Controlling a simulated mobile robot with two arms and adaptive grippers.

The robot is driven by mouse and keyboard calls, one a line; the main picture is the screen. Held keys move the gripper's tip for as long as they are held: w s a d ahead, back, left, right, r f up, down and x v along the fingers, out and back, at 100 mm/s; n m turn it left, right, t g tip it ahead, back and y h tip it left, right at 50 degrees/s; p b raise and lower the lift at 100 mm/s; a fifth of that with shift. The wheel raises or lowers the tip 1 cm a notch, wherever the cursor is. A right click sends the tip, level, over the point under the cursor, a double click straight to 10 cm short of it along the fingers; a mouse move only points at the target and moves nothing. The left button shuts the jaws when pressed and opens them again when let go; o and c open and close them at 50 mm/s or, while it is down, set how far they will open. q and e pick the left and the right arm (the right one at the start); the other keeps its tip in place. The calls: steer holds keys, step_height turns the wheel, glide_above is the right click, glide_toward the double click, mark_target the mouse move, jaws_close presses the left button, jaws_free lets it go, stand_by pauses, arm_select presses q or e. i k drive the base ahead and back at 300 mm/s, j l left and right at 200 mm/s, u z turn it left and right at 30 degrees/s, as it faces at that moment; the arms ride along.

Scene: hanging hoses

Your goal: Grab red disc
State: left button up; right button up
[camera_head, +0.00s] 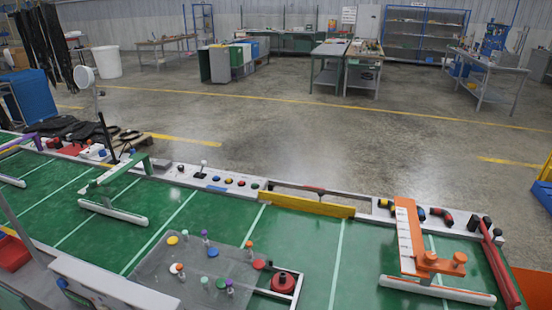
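A small red disc (259,264) lies at the right edge of a grey see-through plate (200,262) on the green table. The plate also carries a yellow disc (172,240), green discs (213,252) and several small pegs with orange or purple tops. A larger round red piece (283,283) sits just right of the plate, beside a white frame. Neither of my grippers shows in this view, so I cannot see whether they are open or shut.
An orange and white fixture (412,240) stands on the table's right side, beside a red bar (499,270). A yellow bar (306,205) lies along the far edge. A green bracket (112,182) stands at left. Green surface between plate and orange fixture is clear.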

mark_target(282, 283)
steer(key=j+z, duration=0.2)
steer(key=j, duration=0.4)
steer(key=j+z, duration=0.25)
steer(key=j, duration=0.3)
steer(key=k+j+z, duration=0.2)
steer(key=j, duration=0.4)
steer(key=i, duration=0.05)
